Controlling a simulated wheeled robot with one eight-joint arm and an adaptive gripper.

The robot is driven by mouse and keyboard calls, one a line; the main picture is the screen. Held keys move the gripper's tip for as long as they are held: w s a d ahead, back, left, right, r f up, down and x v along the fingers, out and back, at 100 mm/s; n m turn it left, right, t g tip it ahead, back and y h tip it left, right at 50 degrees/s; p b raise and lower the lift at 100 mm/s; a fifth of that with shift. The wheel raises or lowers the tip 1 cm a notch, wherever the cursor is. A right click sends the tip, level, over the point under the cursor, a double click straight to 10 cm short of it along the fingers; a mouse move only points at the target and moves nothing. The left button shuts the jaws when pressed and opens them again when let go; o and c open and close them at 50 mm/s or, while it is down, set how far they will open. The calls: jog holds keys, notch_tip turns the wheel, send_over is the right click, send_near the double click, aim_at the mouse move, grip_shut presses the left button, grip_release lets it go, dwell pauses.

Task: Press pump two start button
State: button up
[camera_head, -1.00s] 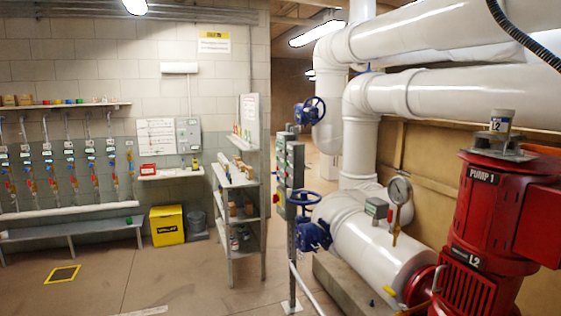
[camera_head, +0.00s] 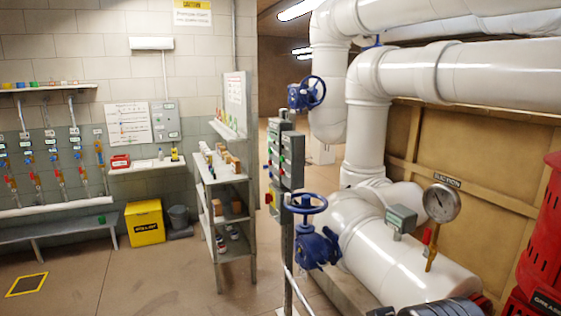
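A grey control station (camera_head: 291,160) with stacked boxes stands on a post in the middle of the view. It is seen at a steep angle. Small green and red buttons show on its left-facing side, and a yellow plate with a red button (camera_head: 269,198) is low on it. The labels are too small to read, so I cannot tell which button is the pump two start button. My gripper is not in view.
A blue handwheel valve (camera_head: 312,235) sits just right of the post, with another (camera_head: 306,93) above. Large white pipes (camera_head: 385,250) and a pressure gauge (camera_head: 441,203) fill the right. A grey shelf unit (camera_head: 221,185) stands left.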

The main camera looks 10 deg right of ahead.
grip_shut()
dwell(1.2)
